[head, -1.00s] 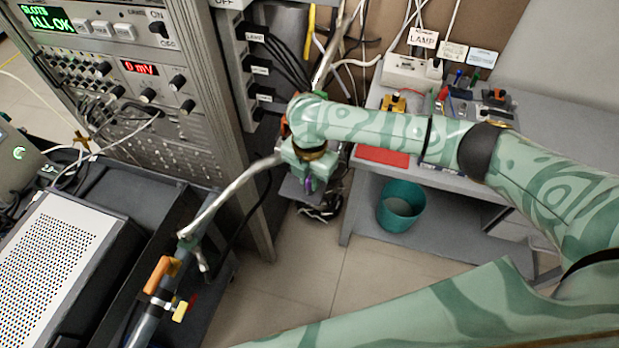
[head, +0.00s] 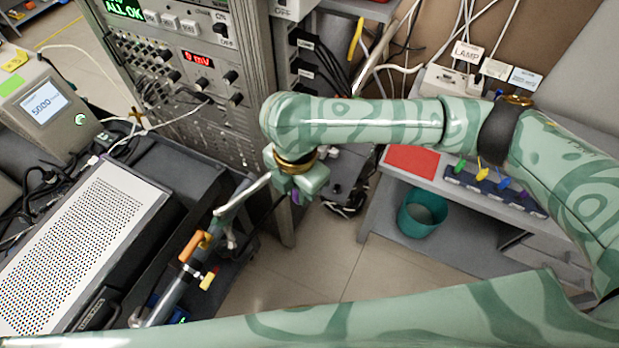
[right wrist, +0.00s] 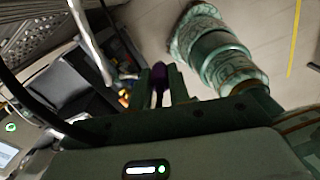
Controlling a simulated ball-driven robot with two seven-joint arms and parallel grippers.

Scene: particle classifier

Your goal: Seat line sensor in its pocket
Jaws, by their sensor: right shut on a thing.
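My right gripper (head: 299,196) hangs in front of the instrument rack, beside a pale metal tube (head: 240,196). It is shut on a small purple part, mostly hidden by the fingers in the head view. In the right wrist view the purple part (right wrist: 158,80) sits upright between the two fingers (right wrist: 159,88). It may be the line sensor; I cannot tell for sure. The tube leads down to a thicker grey pipe (head: 168,297) with an orange clamp (head: 195,246) and a yellow piece (head: 209,278). I cannot make out the sensor's pocket. My left gripper is not in view.
The rack (head: 190,95) stands behind the tube. A perforated white case (head: 85,250) lies on a dark cart at left. At right are a bench with a red mat (head: 412,160) and a teal bin (head: 422,213) below. The floor between is open.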

